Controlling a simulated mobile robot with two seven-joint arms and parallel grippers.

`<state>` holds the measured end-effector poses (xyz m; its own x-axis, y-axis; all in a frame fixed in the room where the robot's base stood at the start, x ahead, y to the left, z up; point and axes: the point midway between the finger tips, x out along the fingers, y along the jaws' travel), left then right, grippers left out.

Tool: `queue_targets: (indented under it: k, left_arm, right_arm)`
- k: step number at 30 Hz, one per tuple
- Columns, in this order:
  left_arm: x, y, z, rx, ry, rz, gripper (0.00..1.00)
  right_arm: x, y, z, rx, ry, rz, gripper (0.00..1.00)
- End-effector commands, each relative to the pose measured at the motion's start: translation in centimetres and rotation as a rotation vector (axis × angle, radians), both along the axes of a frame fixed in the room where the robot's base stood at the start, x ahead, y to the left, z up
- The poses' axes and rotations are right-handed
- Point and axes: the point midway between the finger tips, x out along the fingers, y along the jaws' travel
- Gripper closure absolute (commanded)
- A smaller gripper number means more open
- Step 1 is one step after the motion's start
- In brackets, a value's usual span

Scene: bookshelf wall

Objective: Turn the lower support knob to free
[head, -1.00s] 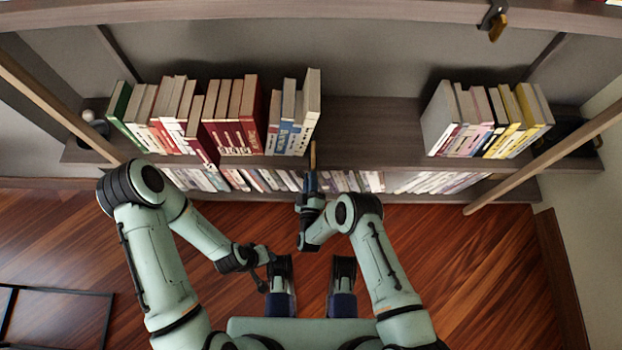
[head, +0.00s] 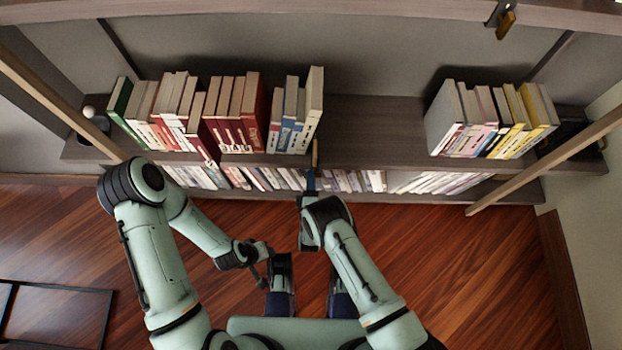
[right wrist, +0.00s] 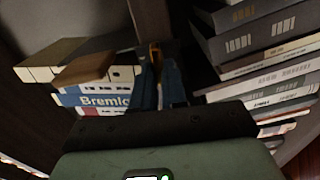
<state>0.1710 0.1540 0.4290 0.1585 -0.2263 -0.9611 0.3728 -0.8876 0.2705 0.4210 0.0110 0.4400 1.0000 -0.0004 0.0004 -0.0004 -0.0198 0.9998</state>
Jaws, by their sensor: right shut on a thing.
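The lower support knob (head: 315,153) is a narrow yellow-brown piece at the front edge of the shelf, right of the tall cream book. My right gripper (head: 311,180) reaches up to it from below, with its blue fingers shut on it. In the right wrist view, the orange knob (right wrist: 155,54) shows between the two blue fingertips (right wrist: 160,80). Its lower part is hidden by the fingers, and its exact angle is hard to tell. My left gripper (head: 260,277) hangs low over the floor, away from the shelf; its jaws are too small to read.
The shelf (head: 370,135) holds a row of books (head: 190,110) on the left and another (head: 490,120) on the right, with bare board between. More books line the level below. A second yellow knob (head: 506,25) sits on the upper beam. Slanted wooden posts (head: 545,163) flank the shelf.

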Motion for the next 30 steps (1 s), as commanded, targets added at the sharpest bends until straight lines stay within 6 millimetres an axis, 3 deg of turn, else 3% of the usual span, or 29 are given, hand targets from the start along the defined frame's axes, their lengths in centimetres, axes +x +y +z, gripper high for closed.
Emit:
queue_targets:
  k: [17, 18, 20, 30]
  left_arm:
    - [0.17, 0.08, -0.09, 0.002, -0.004, 0.001, 0.57]
    - [0.16, 0.07, -0.09, 0.002, -0.004, 0.001, 0.57]
    - [0.16, 0.07, -0.09, 0.002, -0.004, 0.001, 0.57]
    - [0.16, 0.07, -0.11, 0.002, -0.004, 0.001, 0.57]
  right_arm:
    - [0.18, -0.01, 0.13, -0.035, -0.004, 0.000, 1.00]
    - [0.18, -0.01, 0.13, -0.035, -0.004, 0.000, 0.84]
    - [0.18, -0.01, 0.13, -0.035, -0.004, 0.000, 0.65]
    - [0.09, -0.03, 0.01, -0.035, -0.001, 0.000, 0.64]
